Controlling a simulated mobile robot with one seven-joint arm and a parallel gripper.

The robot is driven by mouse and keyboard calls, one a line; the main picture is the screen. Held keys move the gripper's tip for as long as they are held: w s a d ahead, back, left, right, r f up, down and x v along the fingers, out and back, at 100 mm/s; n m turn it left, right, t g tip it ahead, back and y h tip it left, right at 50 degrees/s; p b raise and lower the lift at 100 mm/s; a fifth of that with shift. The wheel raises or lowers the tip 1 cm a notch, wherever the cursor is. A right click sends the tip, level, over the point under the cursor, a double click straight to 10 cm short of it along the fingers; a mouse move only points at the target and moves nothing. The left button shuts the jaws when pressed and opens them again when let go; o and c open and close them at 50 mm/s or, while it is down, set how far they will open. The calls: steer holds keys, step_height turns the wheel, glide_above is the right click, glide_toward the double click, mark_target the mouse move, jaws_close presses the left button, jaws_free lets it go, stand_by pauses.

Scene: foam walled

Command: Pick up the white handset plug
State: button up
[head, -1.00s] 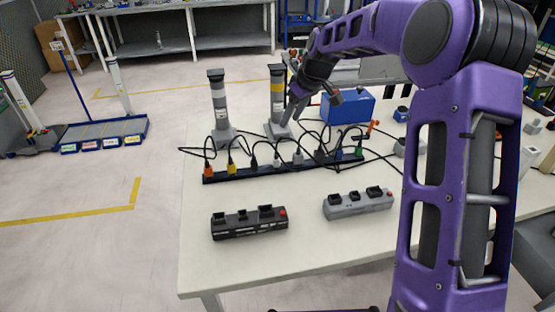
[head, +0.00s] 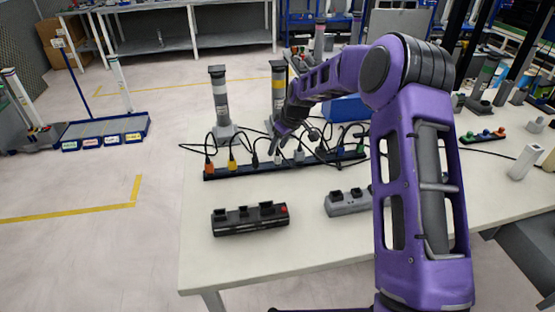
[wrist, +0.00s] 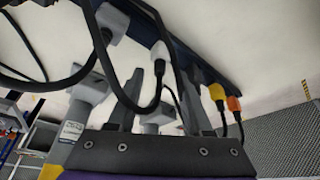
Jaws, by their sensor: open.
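Two whitish plugs stand side by side in the black power strip (head: 225,173) on the table. One white plug (head: 299,154) shows just right of my gripper (head: 275,148) in the head view; the other (head: 278,158) is partly hidden beneath it. I cannot tell which is the handset plug. In the wrist view my gripper (wrist: 159,72) is open, its fingers pointing at the strip. A pale plug (wrist: 112,20) lies left of the fingers. Nothing is visibly held.
Yellow (head: 232,165) and orange (head: 209,167) plugs stand at the strip's left end. Looping black cables surround the gripper. Two grey posts (head: 220,105) stand behind. A black block (head: 250,219) and a grey block (head: 347,202) lie in front, with bare table around them.

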steer(key=shift+w+a+f, duration=0.1)
steer(key=shift+w+f, duration=0.1)
steer(key=shift+f, duration=0.3)
jaws_close()
